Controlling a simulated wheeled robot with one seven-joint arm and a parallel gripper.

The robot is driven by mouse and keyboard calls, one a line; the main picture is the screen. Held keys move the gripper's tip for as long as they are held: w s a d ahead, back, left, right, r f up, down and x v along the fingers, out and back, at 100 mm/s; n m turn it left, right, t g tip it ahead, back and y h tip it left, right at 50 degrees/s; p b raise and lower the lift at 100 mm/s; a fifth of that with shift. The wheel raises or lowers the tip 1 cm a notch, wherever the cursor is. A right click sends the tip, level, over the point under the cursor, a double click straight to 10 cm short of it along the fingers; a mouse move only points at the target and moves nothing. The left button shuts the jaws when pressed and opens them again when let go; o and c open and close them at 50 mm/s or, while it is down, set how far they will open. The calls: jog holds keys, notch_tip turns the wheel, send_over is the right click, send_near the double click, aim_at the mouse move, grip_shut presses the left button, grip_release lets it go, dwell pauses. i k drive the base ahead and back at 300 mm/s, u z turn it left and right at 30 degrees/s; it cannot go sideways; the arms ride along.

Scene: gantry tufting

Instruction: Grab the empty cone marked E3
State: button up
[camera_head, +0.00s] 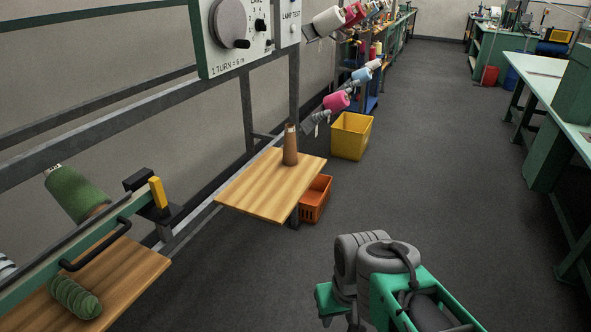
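A brown, bare cone (290,150) stands upright on a small wooden shelf (262,190) left of the picture's middle. It has a pale label near its top, too small to read, so I cannot tell whether it says E3. No yarn shows on it. Part of my own arm, grey and green, shows at the bottom right, well apart from the cone. My gripper itself is not visible in this view.
An orange crate (315,200) sits on the floor by the shelf, with a yellow bin (351,136) behind it. Pink (337,101) and other yarn cones sit on the frame. A green yarn cone (77,194) is at left. The floor (440,180) is clear in the middle.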

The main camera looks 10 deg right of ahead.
aim_at(290, 159)
jog(key=u, duration=0.85)
jog(key=i, duration=1)
jog(key=z, duration=0.2)
